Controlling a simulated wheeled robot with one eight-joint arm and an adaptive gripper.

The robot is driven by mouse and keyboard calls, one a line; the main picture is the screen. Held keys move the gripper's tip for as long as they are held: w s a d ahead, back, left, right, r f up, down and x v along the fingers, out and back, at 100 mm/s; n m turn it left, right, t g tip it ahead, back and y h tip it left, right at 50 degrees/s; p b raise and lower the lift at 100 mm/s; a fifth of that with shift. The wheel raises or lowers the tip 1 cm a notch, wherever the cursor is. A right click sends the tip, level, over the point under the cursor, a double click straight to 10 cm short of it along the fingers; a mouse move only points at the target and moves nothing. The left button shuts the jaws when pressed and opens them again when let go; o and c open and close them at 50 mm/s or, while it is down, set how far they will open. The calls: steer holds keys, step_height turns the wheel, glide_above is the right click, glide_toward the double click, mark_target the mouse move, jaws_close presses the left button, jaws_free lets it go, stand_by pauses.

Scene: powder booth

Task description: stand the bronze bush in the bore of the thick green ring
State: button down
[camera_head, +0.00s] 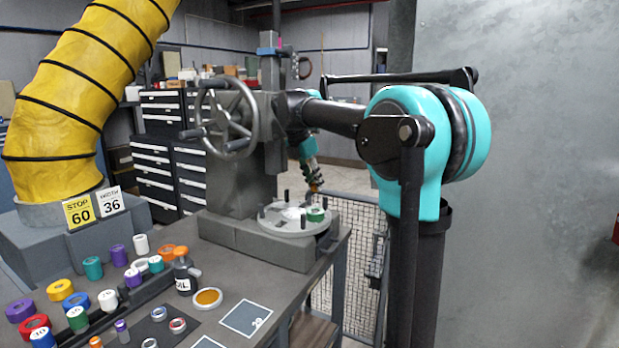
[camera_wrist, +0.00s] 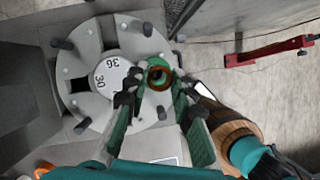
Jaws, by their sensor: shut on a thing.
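The bronze bush (camera_head: 315,189) is at the tip of my gripper (camera_head: 312,181), above the round plate of the machine. In the wrist view the bush (camera_wrist: 157,84) sits between the fingertips of my gripper (camera_wrist: 157,90), with its open bore showing. My gripper is shut on it. The thick green ring (camera_head: 315,215) lies on the right part of the plate. In the head view the bush is above the ring, with a gap between them. In the wrist view the green ring (camera_wrist: 155,61) is partly hidden behind the bush and fingers.
The round plate (camera_head: 285,230) has several upright dark pegs and a white disc (camera_wrist: 112,77) marked 36 and 30 next to the ring. A handwheel (camera_head: 228,115) stands at its left. Several coloured rings, an oil bottle (camera_head: 184,275) and an amber dish (camera_head: 207,298) occupy the front bench.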

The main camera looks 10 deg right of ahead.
steer(key=shift+f, duration=2.8)
steer(key=shift+f, duration=0.8)
steer(key=c, duration=1.2)
jaws_free()
steer(key=shift+r, duration=0.1)
